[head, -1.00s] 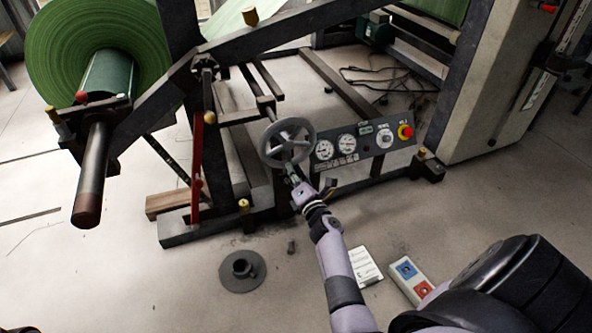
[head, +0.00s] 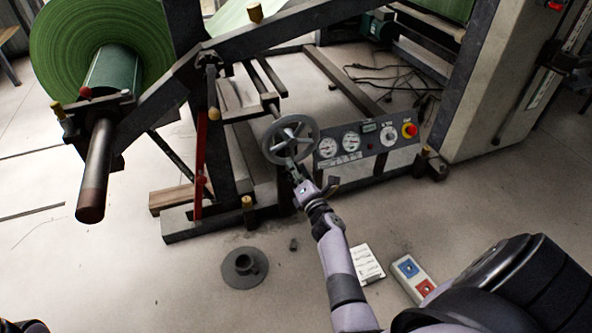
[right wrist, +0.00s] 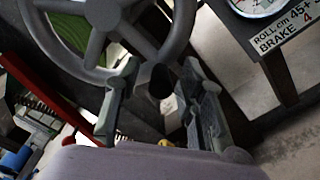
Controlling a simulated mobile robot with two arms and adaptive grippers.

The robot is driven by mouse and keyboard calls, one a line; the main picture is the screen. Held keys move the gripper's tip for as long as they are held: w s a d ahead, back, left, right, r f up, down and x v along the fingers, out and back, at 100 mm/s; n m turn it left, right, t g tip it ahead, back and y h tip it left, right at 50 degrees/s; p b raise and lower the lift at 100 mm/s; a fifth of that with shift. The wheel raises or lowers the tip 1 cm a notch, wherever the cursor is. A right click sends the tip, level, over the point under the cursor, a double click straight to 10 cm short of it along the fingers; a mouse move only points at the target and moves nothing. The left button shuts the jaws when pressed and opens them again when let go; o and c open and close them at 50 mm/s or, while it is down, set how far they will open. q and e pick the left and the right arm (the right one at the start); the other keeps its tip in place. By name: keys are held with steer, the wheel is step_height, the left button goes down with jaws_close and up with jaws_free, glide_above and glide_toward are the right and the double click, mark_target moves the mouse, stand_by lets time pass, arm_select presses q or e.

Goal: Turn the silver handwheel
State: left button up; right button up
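The silver handwheel (head: 290,139) is a grey spoked wheel on the machine's front, left of the gauge panel. Its rim and spokes fill the upper left of the right wrist view (right wrist: 98,20). My right gripper (head: 293,169) is at the wheel's lower edge. In the right wrist view its two fingers (right wrist: 162,74) stand apart, tips close to the lower rim. A grey piece with a dark round end shows between them; I cannot tell if either finger touches it or the rim. My left gripper is not in view.
The gauge panel (head: 366,145) with a red button is close to the right of the wheel. A red bar (head: 200,165) and a green roll (head: 97,45) are left. A black flanged piece (head: 244,267) and a control box (head: 413,278) lie on the floor.

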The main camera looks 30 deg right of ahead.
steer(key=v, duration=0.7)
steer(key=shift+s, duration=0.25)
